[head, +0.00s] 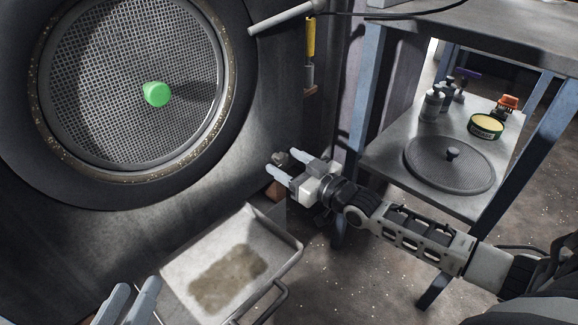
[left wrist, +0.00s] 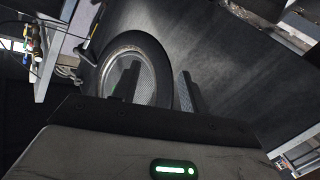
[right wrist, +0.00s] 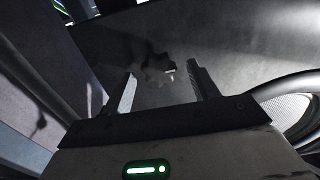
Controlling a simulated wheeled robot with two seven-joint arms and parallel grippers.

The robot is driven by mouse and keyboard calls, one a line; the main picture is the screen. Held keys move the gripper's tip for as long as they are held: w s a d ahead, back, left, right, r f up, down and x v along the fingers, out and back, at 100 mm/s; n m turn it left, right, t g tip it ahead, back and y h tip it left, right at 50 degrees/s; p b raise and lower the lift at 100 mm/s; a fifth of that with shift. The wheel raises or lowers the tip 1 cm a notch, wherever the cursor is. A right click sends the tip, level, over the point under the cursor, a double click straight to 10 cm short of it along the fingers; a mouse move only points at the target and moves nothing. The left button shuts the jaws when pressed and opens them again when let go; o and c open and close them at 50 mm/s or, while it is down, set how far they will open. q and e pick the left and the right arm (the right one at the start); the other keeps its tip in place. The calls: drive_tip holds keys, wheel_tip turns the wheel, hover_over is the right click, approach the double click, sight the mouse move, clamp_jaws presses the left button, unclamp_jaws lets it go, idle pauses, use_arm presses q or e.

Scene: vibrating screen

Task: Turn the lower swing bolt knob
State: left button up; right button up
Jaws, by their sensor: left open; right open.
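The lower swing bolt knob (head: 281,158) is a small dark lobed knob at the lower right of the machine's dark front. In the right wrist view the knob (right wrist: 157,69) lies ahead of and between the two fingers. My right gripper (head: 286,164) is open, with its fingertips close around the knob; I cannot tell whether they touch it. My left gripper (head: 136,287) is open and empty at the bottom of the head view, left of the metal tray. In the left wrist view its fingers (left wrist: 157,78) point toward the round screen.
A shallow metal tray (head: 190,258) juts out below. A white-handled bar (head: 284,18) is above. A shelf (head: 385,148) at right holds bottles, a tin (head: 485,126) and a mesh disc (head: 450,170).

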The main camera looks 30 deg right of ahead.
drive_tip(key=c, duration=1)
drive_tip(key=shift+o, duration=0.2)
